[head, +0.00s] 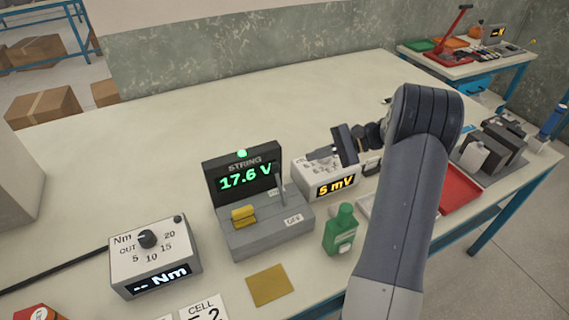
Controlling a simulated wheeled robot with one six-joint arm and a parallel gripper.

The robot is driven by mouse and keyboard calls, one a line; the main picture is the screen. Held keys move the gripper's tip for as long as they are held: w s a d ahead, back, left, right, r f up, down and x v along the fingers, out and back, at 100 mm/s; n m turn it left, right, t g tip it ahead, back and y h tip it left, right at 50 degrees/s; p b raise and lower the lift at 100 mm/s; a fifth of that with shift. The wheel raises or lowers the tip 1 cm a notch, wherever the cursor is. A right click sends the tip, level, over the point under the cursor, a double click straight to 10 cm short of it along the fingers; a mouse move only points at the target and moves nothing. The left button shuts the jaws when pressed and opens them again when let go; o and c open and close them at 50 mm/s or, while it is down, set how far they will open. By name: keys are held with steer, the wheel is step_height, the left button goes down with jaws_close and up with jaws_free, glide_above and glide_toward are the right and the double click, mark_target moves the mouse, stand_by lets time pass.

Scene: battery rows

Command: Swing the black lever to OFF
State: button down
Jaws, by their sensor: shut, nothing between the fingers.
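The black lever (280,178) is a thin dark bar on the right part of the grey STRING box (262,238). It stands roughly upright, at the back near a partly hidden label. A white OFF label (293,220) lies in front of it on the box top. The STRING display (245,178) reads 17.6 V in green, with a green lamp on top. My gripper (312,155) is shut and empty. In the picture it is above and right of the lever, over the mV meter, and appears apart from the lever.
A yellow block (243,216) sits on the box left of the lever. The mV meter (326,183) stands right of the box, a green bottle (341,230) at front right. An Nm box (150,258) is at left. A yellow pad (270,285) lies in front.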

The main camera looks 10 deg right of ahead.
mark_target(280, 185)
steer(key=p+x, duration=0.2)
steer(key=x, duration=0.8)
steer(key=shift+s+a+f+b, duration=0.1)
steer(key=shift+b, duration=0.35)
